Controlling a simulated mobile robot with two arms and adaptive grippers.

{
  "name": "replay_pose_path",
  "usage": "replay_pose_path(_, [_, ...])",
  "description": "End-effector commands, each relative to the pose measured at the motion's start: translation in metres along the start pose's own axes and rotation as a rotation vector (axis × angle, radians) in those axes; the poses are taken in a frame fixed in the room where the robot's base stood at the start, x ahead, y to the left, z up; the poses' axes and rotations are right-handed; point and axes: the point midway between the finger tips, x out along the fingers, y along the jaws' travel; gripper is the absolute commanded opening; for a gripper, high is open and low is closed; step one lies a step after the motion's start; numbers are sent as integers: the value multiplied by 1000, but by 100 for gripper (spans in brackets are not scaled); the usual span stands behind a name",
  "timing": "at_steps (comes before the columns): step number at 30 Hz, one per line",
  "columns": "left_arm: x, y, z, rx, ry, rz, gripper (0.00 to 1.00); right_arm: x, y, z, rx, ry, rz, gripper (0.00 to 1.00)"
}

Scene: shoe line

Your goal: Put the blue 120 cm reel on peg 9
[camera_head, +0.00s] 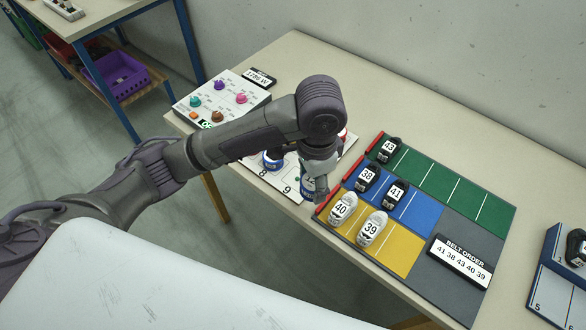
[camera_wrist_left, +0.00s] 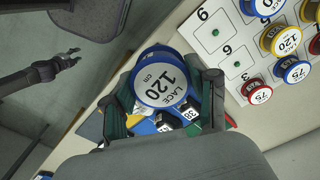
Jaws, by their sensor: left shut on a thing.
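My left gripper (camera_wrist_left: 166,100) is shut on the blue 120 cm lace reel (camera_wrist_left: 160,80), whose white label faces the left wrist camera. In the head view this gripper (camera_head: 314,190) points down at the front edge of the white peg board (camera_head: 258,168), with part of the blue reel (camera_head: 307,188) showing below it. The reel appears apart from the board. In the left wrist view, the board (camera_wrist_left: 222,62) has bare green pegs beside its numbers, to the right of the reel. My right gripper (camera_wrist_left: 70,59) shows small at the left of that view, empty, its fingers apart.
Other blue, yellow and red reels (camera_wrist_left: 280,38) occupy the far part of the board. A control box (camera_head: 222,100) with coloured knobs stands behind it. To the right lies a coloured shoe mat (camera_head: 435,180) with several shoes and a belt order sign (camera_head: 462,260).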

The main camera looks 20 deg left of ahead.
Motion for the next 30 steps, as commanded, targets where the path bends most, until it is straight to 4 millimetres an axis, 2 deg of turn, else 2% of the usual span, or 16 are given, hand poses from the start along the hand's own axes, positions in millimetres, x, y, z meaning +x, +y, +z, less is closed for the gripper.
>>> replay_pose_path(2, [0, 5, -7, 57, -4, 8, 24, -5, 2, 6, 1, -10, 3, 40])
replay_pose_path(5, [7, -4, -9, 84, -9, 7, 24, -6, 3, 12, 1, -18, 3, 40])
replay_pose_path(15, [51, -78, -11, 84, -10, 6, 24, -15, 3, 9, 0, -16, 3, 40])
replay_pose_path(19, [64, -99, -12, 86, -8, 7, 24, -18, 3, 5, -1, -11, 3, 40])
replay_pose_path(25, [76, -110, -12, 88, -8, 7, 24, -20, 1, 3, -2, -7, 0, 40])
replay_pose_path(30, [100, -109, -12, 88, -8, 7, 24, -26, -2, 1, -1, -6, -3, 40])
